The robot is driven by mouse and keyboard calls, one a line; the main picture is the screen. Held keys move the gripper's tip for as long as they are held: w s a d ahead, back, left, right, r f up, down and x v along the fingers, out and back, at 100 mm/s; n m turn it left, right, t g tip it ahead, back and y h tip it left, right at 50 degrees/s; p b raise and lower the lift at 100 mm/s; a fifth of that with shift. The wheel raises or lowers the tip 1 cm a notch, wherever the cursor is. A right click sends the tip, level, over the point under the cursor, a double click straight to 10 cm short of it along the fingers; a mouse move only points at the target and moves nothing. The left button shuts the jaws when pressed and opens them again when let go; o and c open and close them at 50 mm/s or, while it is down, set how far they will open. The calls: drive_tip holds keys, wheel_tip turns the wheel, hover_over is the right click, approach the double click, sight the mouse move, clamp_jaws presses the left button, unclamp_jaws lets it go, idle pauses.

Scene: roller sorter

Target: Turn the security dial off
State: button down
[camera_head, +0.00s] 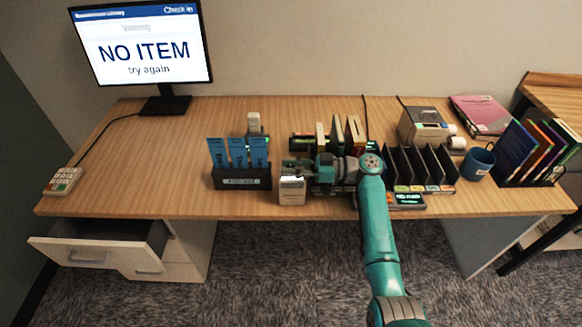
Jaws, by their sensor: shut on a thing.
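My gripper (291,166) is at the end of my teal arm, near the front middle of the desk. It is low over the top of a small whitish box (292,191) with faint printing on its front. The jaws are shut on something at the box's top. The security dial cannot be made out clearly; the gripper covers that spot, and its setting is hidden.
A dark holder (243,183) with blue cards stands just left of the box. Upright books (354,134) and black dividers (421,166) are behind and right of my arm. A monitor (143,50) reads "NO ITEM try again". The desk's left part is mostly clear; a drawer (98,246) stands open.

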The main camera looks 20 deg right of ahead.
drive_tip(key=shift+f, duration=0.1)
idle(0.3)
drive_tip(key=c, duration=0.9)
unclamp_jaws()
drive_tip(key=v, duration=0.7)
drive_tip(key=shift+d, duration=0.2)
